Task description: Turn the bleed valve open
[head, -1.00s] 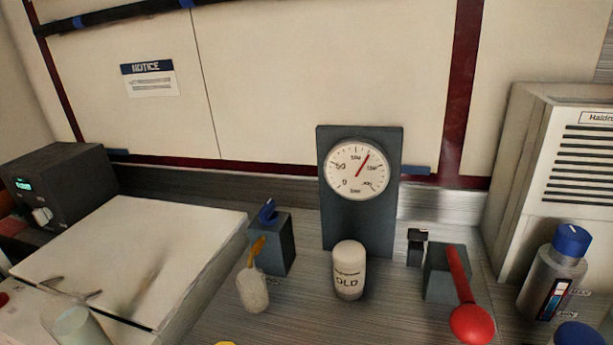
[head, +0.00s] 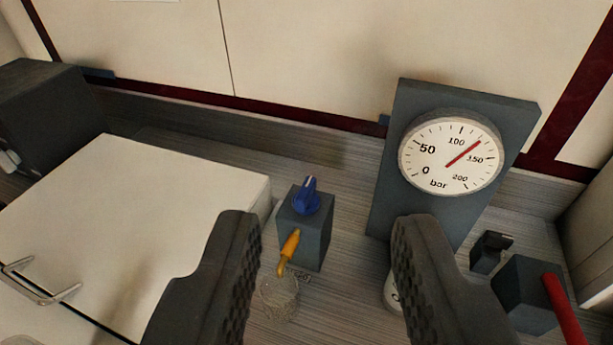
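The bleed valve is a dark grey block (head: 304,236) with a blue knob (head: 307,196) on top and a yellow-orange spout (head: 288,251) on its front. A clear cup (head: 279,295) stands under the spout. My gripper (head: 325,225) is open and empty, its two dark ribbed fingers at the lower left and lower right of the view. The valve shows in the gap between them, beyond the fingertips, and nothing is seen touching it. A round pressure gauge (head: 450,155) on a grey panel has its red needle between 100 and 150 bar.
A white lidded box (head: 130,225) with a metal handle stands to the left. A block with a red lever (head: 562,308) and a small black switch (head: 491,251) are at the right. A white canister (head: 391,294) is mostly hidden behind my right finger.

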